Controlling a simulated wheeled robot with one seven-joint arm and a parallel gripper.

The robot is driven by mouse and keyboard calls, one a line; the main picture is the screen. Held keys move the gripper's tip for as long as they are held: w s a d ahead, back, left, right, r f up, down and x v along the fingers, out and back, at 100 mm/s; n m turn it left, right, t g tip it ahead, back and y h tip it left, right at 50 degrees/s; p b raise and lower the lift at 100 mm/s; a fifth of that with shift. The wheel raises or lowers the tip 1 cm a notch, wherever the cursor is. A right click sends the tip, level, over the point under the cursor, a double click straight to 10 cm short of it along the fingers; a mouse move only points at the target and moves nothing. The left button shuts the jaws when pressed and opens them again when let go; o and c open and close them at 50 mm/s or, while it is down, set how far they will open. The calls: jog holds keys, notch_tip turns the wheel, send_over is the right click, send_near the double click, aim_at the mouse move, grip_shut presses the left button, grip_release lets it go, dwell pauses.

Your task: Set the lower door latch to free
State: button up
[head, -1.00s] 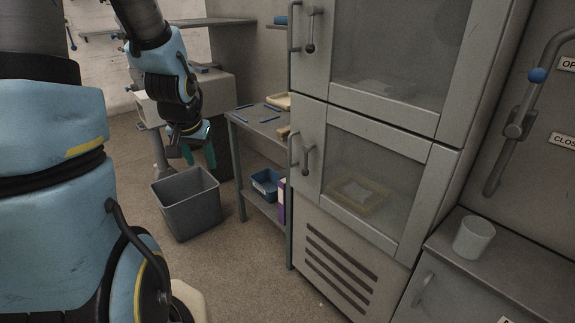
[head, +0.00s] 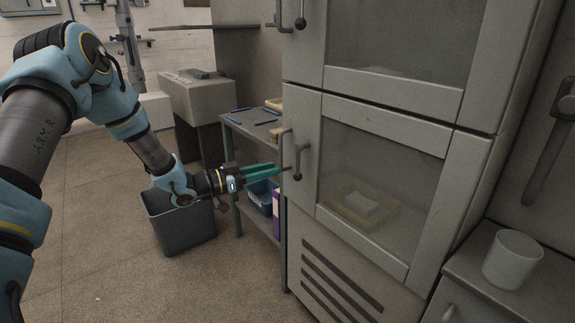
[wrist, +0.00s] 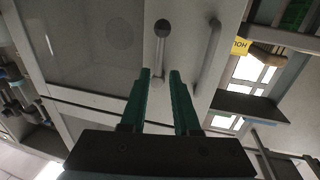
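The lower door latch (head: 297,163) is a short grey lever with a dark round knob, hanging down on the lower cabinet door beside the bar handle (head: 284,152). In the wrist view the latch (wrist: 160,48) lies straight ahead, its knob at the top of the picture, and the handle (wrist: 208,57) is to its right. My gripper (head: 277,169) points at the latch from the left, its teal fingertips close to the lever. In the wrist view my gripper (wrist: 160,76) is open, its fingers apart on either side of the lever's line. I cannot tell whether they touch it.
The lower door (head: 335,107) looks closed; a yellow-rimmed tray (head: 345,207) shows behind its glass. A grey bin (head: 185,235) and a small table (head: 237,132) with a blue box (head: 262,196) stand left of the cabinet. A white cup (head: 512,259) is at right.

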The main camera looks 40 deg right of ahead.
aim_at(298, 172)
jog(key=p+x, duration=0.1)
jog(key=x, duration=0.8)
jog(key=shift+d+p, duration=0.3)
jog(key=shift+p, duration=0.1)
grip_shut()
dwell(0.9)
